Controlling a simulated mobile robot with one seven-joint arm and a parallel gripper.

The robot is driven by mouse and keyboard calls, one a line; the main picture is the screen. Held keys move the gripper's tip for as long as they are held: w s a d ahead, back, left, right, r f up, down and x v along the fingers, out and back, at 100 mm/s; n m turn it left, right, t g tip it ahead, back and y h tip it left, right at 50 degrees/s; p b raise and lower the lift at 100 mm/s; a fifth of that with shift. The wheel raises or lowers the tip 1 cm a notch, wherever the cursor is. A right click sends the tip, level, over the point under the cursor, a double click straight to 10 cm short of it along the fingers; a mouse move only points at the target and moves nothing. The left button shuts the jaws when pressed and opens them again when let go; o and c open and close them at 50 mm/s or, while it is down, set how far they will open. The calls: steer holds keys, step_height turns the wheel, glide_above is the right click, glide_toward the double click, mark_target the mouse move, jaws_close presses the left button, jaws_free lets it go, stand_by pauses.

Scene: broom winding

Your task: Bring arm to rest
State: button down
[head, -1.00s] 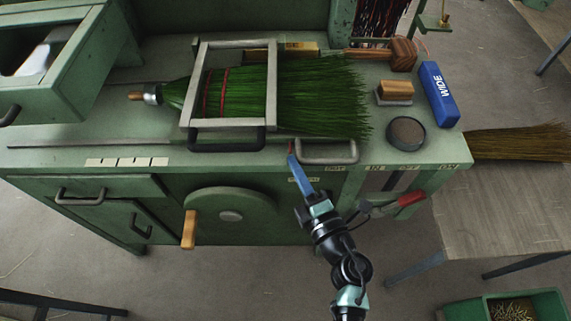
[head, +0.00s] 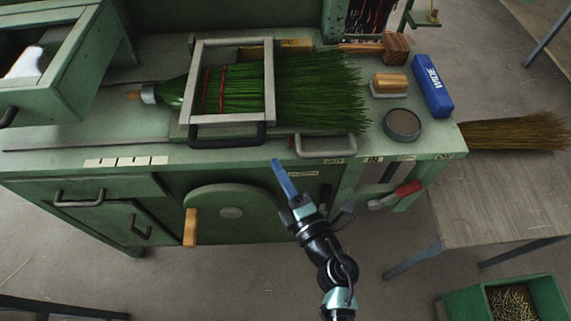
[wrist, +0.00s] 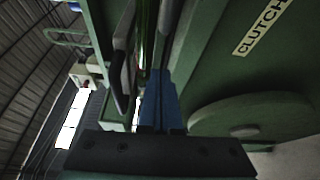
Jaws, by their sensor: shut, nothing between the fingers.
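My gripper (head: 277,163) shows in the head view with its blue fingers together and nothing between them. It is in front of the bench's front edge, just below the grey handle (head: 324,146), and apart from it as far as I can tell. In the wrist view the blue fingers (wrist: 158,105) point away along the bench front, beside the CLUTCH label (wrist: 262,25). My arm reaches up from the bottom of the head view, bent at the elbow.
A green broom (head: 315,90) lies under a grey clamp frame (head: 233,121) on the bench. The crank wheel (head: 245,203) with a wooden handle (head: 190,228) is left of my arm. A red-handled lever (head: 408,188) is to the right. A wooden table (head: 500,205) stands further right.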

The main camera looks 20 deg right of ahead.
steer(key=s+b, duration=0.1)
steer(key=s, duration=0.7)
steer(key=shift+s+d, duration=0.2)
steer(key=shift+d, duration=0.25)
steer(key=w+r+m+t+h+p, duration=0.15)
steer(key=w+r+m, duration=0.25)
steer(key=r, duration=0.7)
steer(key=w+r+m+t+h, duration=0.2)
steer(key=w+r+m+h, duration=0.15)
steer(key=r, duration=0.75)
steer(key=w+r+m+t+h+p, duration=0.1)
steer(key=w+r+m+t+h, duration=0.3)
steer(key=r, duration=0.7)
steer(key=s+a+r+m+y+p, duration=0.1)
steer(key=s+a+r+m+y, duration=0.1)
steer(key=r, duration=0.8)
steer(key=s+a+r+m+t+y+p, duration=0.1)
steer(key=s+a+r+m+y, duration=0.2)
steer(key=a+r, duration=0.4)
steer(key=s+a+r+m+t+y+p, duration=0.1)
steer(key=s+a+r+m+y, duration=0.1)
steer(key=r, duration=1.1)
steer(key=shift+s+a+m+y, duration=0.35)
steer(key=shift+s+a+y, duration=0.15)
steer(key=shift+s+a, duration=0.55)
steer(key=shift+w, duration=0.15)
